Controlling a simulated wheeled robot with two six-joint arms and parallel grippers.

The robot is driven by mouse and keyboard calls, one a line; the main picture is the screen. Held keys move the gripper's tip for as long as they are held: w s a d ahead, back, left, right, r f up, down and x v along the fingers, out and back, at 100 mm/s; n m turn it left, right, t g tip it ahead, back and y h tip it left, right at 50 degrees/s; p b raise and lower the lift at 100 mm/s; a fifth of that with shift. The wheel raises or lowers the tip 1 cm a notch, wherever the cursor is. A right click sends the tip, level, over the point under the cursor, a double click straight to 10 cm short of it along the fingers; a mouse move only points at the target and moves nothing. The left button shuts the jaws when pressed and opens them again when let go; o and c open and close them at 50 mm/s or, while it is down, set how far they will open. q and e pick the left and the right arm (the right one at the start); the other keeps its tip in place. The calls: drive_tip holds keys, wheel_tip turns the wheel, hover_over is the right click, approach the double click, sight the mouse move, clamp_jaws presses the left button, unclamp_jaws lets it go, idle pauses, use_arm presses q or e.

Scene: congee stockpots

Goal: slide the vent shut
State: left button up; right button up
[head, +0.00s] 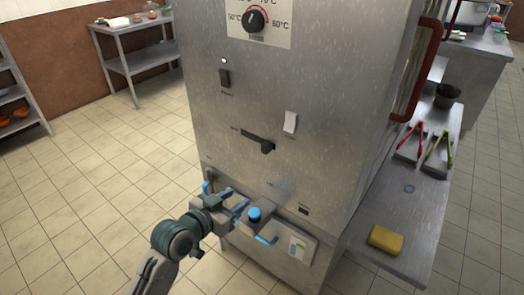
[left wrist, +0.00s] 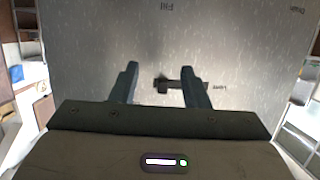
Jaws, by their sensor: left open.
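The vent slider is on the front of the steel cabinet (head: 215,125). It has a dark horizontal slot (head: 250,136) with a black knob (head: 267,147) at its right end. My left gripper (head: 236,200) is open and empty, in front of the cabinet and low in the head view, below the slider. In the left wrist view, where the lettering is upside down, the slot and knob (left wrist: 162,85) show between the two fingers (left wrist: 158,85), apparently apart from them. My right gripper is out of view.
A blue-topped knob (head: 254,213) and a blue handle (head: 267,240) are close to the left gripper. Above are a white switch (head: 290,122), a black switch (head: 224,78) and a temperature dial (head: 254,20). A side shelf at right holds tongs (head: 437,150) and a yellow sponge (head: 385,239).

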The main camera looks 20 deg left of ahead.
sight(263, 147)
use_arm(q)
drive_tip(key=w+r+t+h, duration=0.1)
drive_tip(key=w+r+t, duration=0.25)
drive_tip(key=r, duration=0.35)
drive_tip(key=shift+g, duration=0.25)
drive_tip(key=x, duration=0.9)
drive_tip(key=shift+w, duration=0.4)
drive_tip(key=shift+p+x, duration=0.3)
drive_tip(key=shift+x, duration=0.55)
drive_tip(key=shift+a, duration=0.1)
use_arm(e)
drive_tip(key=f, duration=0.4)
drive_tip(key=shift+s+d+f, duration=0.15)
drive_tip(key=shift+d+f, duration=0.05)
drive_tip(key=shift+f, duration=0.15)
use_arm(q)
drive_tip(key=shift+c, duration=0.2)
clamp_jaws()
